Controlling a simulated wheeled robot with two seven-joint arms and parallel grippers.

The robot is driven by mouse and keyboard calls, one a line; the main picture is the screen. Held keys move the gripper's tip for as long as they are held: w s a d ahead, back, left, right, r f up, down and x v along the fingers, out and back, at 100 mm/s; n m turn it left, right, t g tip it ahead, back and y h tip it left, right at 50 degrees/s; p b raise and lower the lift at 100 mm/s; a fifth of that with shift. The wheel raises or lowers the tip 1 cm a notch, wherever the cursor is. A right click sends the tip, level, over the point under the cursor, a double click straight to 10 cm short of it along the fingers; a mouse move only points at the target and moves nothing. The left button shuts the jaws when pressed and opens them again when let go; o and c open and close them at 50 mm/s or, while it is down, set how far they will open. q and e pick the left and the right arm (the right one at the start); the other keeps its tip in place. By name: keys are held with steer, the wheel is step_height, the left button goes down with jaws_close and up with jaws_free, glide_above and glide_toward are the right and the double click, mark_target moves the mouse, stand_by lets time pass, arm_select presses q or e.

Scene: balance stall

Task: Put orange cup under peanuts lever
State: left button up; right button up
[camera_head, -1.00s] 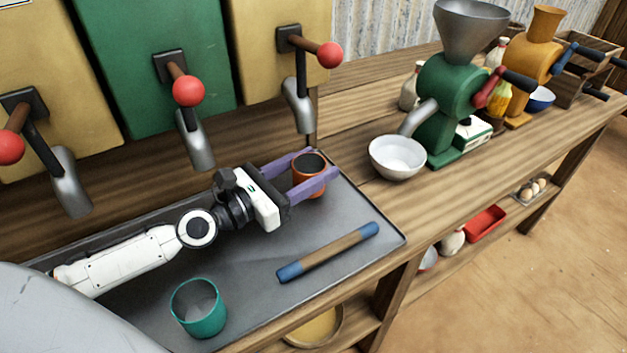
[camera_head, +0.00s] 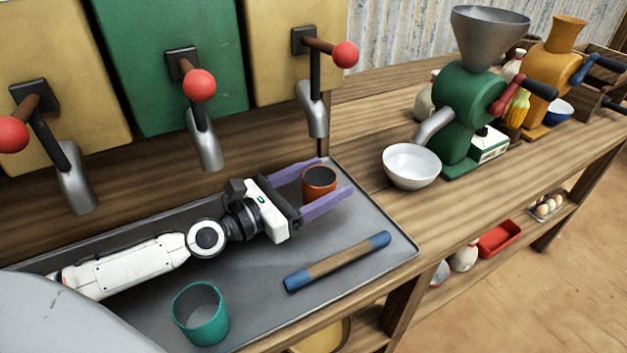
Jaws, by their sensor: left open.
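The orange cup (camera_head: 319,184) stands upright on the grey tray (camera_head: 385,225), near its back right corner. My left gripper (camera_head: 336,176) reaches in from the left, with its two purple fingers open on either side of the cup. The near finger hides part of the cup's lower side. The cup is just below and in front of the right-hand spout (camera_head: 313,110). That spout's lever has a red ball (camera_head: 344,55) and belongs to a yellow dispenser (camera_head: 290,25). No label naming peanuts is readable. My right gripper is out of view.
A teal cup (camera_head: 201,315) and a blue-ended wooden stick (camera_head: 338,262) are on the tray in front of my arm. Two more levers stand to the left. A white bowl (camera_head: 411,167) and green grinder (camera_head: 460,120) are right of the tray.

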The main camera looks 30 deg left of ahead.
mark_target(306, 189)
arm_select(q)
steer(key=b+v, duration=0.5)
steer(key=v, duration=0.3)
steer(key=shift+s+f, duration=0.1)
steer(key=shift+s+a+b, duration=0.3)
steer(key=shift+s+b, duration=0.1)
steer(key=shift+s, duration=0.25)
steer(key=shift+r+v, duration=0.25)
steer(key=shift+v, duration=0.9)
